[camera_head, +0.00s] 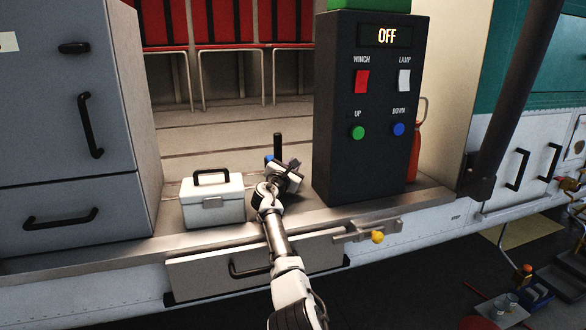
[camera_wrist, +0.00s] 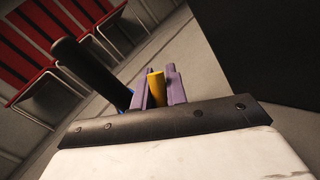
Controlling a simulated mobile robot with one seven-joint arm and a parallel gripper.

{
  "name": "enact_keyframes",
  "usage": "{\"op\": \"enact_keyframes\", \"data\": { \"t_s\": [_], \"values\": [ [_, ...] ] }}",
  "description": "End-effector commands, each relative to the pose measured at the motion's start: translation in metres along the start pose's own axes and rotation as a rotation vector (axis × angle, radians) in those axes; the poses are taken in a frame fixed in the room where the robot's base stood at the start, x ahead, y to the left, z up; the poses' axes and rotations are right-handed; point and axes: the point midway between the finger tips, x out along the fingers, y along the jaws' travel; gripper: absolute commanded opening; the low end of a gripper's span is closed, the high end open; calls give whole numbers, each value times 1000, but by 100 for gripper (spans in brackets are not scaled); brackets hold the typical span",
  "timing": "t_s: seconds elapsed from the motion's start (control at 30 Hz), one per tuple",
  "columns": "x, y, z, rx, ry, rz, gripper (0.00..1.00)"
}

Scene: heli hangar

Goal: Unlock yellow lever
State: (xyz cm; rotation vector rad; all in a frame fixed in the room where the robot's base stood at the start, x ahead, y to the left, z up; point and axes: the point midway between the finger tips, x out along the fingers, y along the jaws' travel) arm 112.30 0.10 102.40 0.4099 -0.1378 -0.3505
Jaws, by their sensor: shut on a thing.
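The yellow lever (camera_wrist: 156,88) shows in the wrist view as a short upright yellow cylinder between the two purple fingers of my gripper (camera_wrist: 160,84). The fingers are closed on it. Its lower part is hidden by the wrist's dark edge. In the head view my gripper (camera_head: 291,174) is over the sill, right of the white box, and hides the yellow piece. A black upright handle (camera_wrist: 80,66) with a blue part stands just left of the fingers; it also shows in the head view (camera_head: 278,148).
The black control box (camera_head: 370,170) stands close on the right, its display reading OFF. The white box (camera_head: 213,203) is close on the left. Below are a drawer (camera_head: 210,274) and a slide latch with a yellow knob (camera_head: 377,237). Red seats (camera_head: 220,22) are behind.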

Motion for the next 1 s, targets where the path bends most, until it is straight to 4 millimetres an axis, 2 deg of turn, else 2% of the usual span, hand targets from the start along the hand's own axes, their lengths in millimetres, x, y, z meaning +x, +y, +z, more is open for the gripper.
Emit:
{"op": "enact_keyframes", "data": {
  "t_s": [0.37,0.4,0.57,0.87,1.0],
  "values": [
    [0,-1,0,-3,-2,0,0],
    [0,-1,0,-3,-2,0,16],
    [0,0,0,-3,-1,0,36],
    [0,1,1,-2,-2,1,36],
    [1,6,13,-1,-4,1,36]
  ]
}}
